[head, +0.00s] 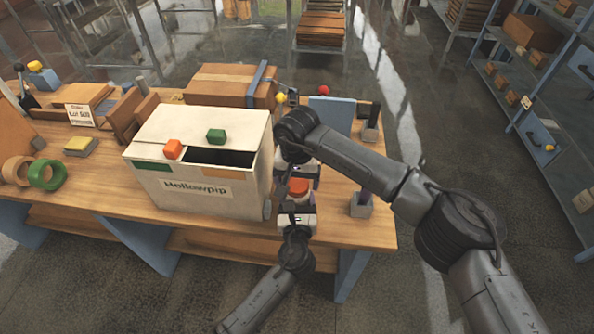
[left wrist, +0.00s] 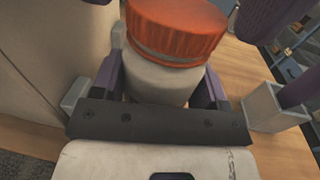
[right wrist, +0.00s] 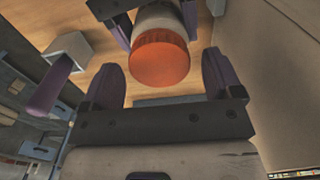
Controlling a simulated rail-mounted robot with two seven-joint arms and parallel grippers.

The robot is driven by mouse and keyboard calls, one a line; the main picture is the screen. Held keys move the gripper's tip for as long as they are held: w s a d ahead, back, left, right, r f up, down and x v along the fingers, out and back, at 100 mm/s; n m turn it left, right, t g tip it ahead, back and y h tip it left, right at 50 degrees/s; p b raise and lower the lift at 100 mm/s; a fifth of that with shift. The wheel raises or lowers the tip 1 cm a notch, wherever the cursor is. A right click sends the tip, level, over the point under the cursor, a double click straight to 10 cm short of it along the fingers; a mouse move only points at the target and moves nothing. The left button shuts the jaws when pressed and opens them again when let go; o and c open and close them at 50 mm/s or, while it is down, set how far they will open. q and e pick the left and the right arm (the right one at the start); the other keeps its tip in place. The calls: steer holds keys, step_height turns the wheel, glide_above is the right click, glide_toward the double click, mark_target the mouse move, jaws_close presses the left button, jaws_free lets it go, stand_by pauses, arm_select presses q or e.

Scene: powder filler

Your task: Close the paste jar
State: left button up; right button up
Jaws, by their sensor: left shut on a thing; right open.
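The paste jar has a pale body (left wrist: 158,84) and a ribbed orange lid (left wrist: 178,28). The lid sits on top of the jar; I cannot tell how tight it is. In the head view the orange lid (head: 298,186) shows between my two grippers, right of the white box. My left gripper (head: 297,207) is shut on the jar body, its purple fingers on both sides in the left wrist view. My right gripper (right wrist: 163,76) is open, its fingers apart on either side of the orange lid (right wrist: 160,58) with gaps, not touching it.
A large white box (head: 200,192) stands close on the left of the jar. A grey holder (head: 361,208) with an upright purple-dark rod stands to the right, near the table edge. A cardboard carton (head: 222,85) and blue panel (head: 330,113) stand behind. The wooden table (head: 335,228) is bare at front right.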

steer(key=shift+f, duration=0.25)
steer(key=c, duration=1)
steer(key=shift+o, duration=0.2)
steer(key=m, duration=0.6)
steer(key=shift+m, duration=0.3)
steer(key=o, duration=1)
steer(key=shift+r, duration=2.25)
